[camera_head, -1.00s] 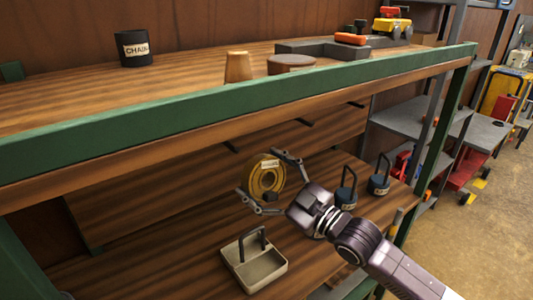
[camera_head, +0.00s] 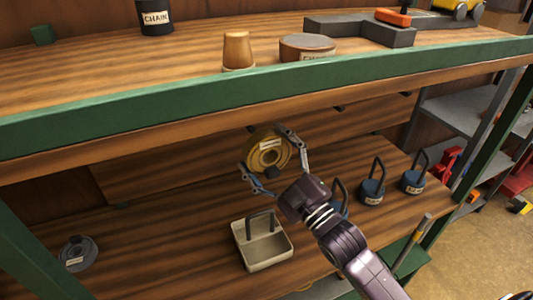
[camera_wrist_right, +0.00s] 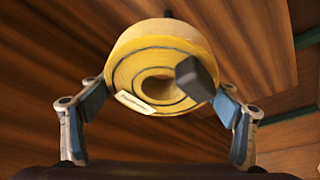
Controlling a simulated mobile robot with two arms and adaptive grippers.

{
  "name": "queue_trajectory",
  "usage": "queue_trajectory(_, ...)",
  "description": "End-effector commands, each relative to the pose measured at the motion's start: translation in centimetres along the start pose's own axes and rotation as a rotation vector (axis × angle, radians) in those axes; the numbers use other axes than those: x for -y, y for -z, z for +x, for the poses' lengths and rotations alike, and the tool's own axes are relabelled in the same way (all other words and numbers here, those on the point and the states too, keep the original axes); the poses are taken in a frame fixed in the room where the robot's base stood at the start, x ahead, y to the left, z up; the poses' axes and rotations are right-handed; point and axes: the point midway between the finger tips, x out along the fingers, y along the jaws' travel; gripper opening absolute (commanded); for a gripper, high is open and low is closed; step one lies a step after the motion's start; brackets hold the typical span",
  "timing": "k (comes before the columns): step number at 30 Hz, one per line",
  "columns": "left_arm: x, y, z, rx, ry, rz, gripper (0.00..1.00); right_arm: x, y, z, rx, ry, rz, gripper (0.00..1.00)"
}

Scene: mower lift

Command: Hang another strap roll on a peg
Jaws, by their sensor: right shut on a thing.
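A yellow strap roll (camera_head: 268,158) with a pale label is held upright in front of the back board under the upper shelf. My right gripper (camera_head: 264,150) is shut on it, one finger on each side. In the right wrist view, the roll (camera_wrist_right: 160,75) sits between the fingers (camera_wrist_right: 160,100), and a dark peg (camera_wrist_right: 168,13) shows just behind its top edge. I cannot tell whether roll and peg touch. Another short dark peg (camera_head: 340,108) sticks out of the board to the right and looks bare. My left gripper is out of view.
A grey roll (camera_head: 78,252) lies on the lower shelf (camera_head: 150,240) at left. A beige tray with a handle (camera_head: 262,252) stands below my gripper. Dark weights with loop handles (camera_head: 372,190) stand at right. The green-edged upper shelf (camera_head: 200,88) overhangs the roll.

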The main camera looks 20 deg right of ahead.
Motion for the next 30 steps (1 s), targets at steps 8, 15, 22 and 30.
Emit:
queue_trajectory(8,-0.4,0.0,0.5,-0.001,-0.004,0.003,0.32,0.0,-0.6,1.9,-0.004,-0.002,-0.001,0.41)
queue_trajectory(15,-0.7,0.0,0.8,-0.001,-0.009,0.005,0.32,0.0,-1.2,3.4,-0.004,-0.003,-0.001,0.41)
queue_trajectory(22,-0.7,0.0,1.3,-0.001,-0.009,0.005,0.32,0.1,-1.9,4.9,-0.003,-0.002,-0.001,0.41)
queue_trajectory(30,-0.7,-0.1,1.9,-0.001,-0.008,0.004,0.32,0.2,-2.5,6.6,-0.004,-0.003,-0.001,0.41)
